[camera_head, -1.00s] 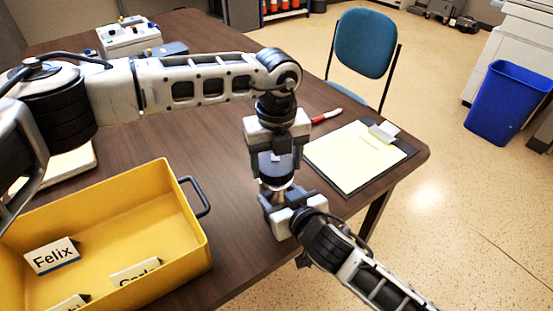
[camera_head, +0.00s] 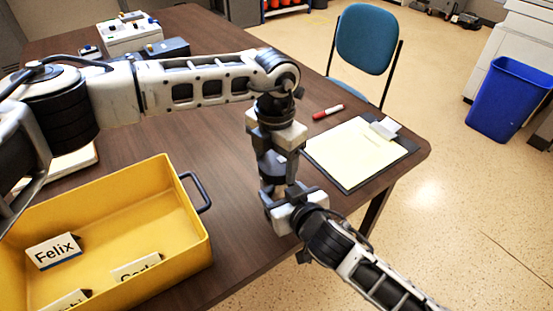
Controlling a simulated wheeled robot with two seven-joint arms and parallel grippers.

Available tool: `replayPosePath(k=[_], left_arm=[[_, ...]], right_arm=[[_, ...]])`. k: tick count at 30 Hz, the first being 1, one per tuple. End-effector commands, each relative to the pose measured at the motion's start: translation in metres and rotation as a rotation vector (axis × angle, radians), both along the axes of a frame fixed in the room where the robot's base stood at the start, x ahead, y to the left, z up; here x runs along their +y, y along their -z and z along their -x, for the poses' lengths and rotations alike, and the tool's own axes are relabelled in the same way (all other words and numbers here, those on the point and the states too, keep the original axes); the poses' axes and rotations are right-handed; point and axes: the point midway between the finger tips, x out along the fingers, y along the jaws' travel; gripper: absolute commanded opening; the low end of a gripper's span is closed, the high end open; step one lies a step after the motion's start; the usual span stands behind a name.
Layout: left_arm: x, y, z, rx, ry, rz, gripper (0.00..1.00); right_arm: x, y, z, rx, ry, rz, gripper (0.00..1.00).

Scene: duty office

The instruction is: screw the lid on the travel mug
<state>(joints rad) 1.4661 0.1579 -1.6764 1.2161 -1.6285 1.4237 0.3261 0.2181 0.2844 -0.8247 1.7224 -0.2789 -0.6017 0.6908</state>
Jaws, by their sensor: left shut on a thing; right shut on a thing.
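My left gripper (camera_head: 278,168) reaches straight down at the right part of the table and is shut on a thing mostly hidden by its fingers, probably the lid. My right gripper (camera_head: 282,200) comes from the lower right, directly below it, and is shut on what is probably the travel mug. The two grippers are stacked closely, one above the other. The fingers cover nearly all of the mug and lid, so I cannot tell how the lid sits on the mug.
A yellow bin (camera_head: 185,240) with name cards stands at the lower left. A clipboard (camera_head: 355,155) with yellow paper and a red marker (camera_head: 328,112) lie right of the grippers. A blue chair (camera_head: 366,40) stands beyond the table edge. Bare table (camera_head: 215,150) lies between bin and grippers.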

Motion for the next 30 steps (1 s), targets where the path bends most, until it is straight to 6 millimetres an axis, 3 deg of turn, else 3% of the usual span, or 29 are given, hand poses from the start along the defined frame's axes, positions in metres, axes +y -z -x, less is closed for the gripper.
replayPosePath(k=[21, 25, 29, 30], left_arm=[[-0.0012, 0.0004, -0.0076, 0.003, 1.822, 0.000, 0.45], [-0.0022, 0.0006, -0.0079, 0.003, 2.064, -0.001, 0.45], [-0.0021, 0.0005, -0.0078, 0.003, 2.062, -0.001, 0.45], [-0.0021, 0.0005, -0.0078, 0.003, 2.062, -0.001, 0.69]], right_arm=[[-0.0001, 0.0007, 0.0003, 0.002, 0.000, 0.000, 0.00], [-0.0002, 0.0008, 0.0003, 0.002, 0.000, 0.000, 0.00], [-0.0002, 0.0008, 0.0003, 0.002, 0.000, 0.000, 0.00], [-0.0002, 0.0008, 0.0003, 0.002, 0.000, 0.000, 0.00]])
